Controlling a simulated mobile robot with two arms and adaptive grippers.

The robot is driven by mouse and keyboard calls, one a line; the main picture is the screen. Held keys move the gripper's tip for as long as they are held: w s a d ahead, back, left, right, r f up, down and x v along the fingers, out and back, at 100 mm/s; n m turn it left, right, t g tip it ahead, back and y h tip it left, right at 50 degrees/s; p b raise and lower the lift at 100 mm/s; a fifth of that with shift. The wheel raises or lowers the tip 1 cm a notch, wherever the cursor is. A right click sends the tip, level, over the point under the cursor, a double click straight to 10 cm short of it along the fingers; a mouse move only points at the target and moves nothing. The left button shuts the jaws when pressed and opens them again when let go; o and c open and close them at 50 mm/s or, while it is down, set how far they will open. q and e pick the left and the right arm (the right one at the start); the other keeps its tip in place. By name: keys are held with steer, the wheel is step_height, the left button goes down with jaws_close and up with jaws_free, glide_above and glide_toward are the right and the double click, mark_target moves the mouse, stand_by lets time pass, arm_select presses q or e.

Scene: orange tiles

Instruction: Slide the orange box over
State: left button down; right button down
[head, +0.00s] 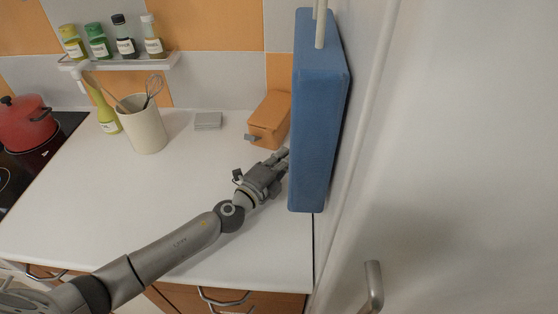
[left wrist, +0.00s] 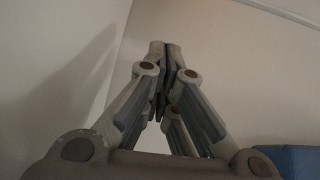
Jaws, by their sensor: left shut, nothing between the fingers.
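The orange box (head: 270,119) stands at the back of the white counter, close to the tall blue panel on its right. A small grey piece sticks out from its lower left side. My left gripper (head: 284,156) is in front of the box, with a gap between them, and its fingertips are close to the blue panel's left side. In the left wrist view the fingers of my left gripper (left wrist: 165,50) come together at the tips with nothing between them. The orange box does not show in the left wrist view. My right gripper is not in view.
The blue panel (head: 315,130) rises at the counter's right end, beside a white cabinet door. A utensil pot (head: 143,128), a green bottle (head: 106,115) and a grey block (head: 208,121) stand left of the box. The counter's middle (head: 150,190) is clear.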

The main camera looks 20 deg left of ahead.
arm_select(q)
steer(key=x, duration=0.6)
steer(key=a, duration=0.2)
steer(key=shift+a+f, duration=0.15)
steer(key=shift+a, duration=0.25)
steer(key=shift+s+a+b, duration=0.1)
steer(key=shift+a+b, duration=0.2)
steer(key=shift+a, duration=0.35)
steer(key=shift+d, duration=0.1)
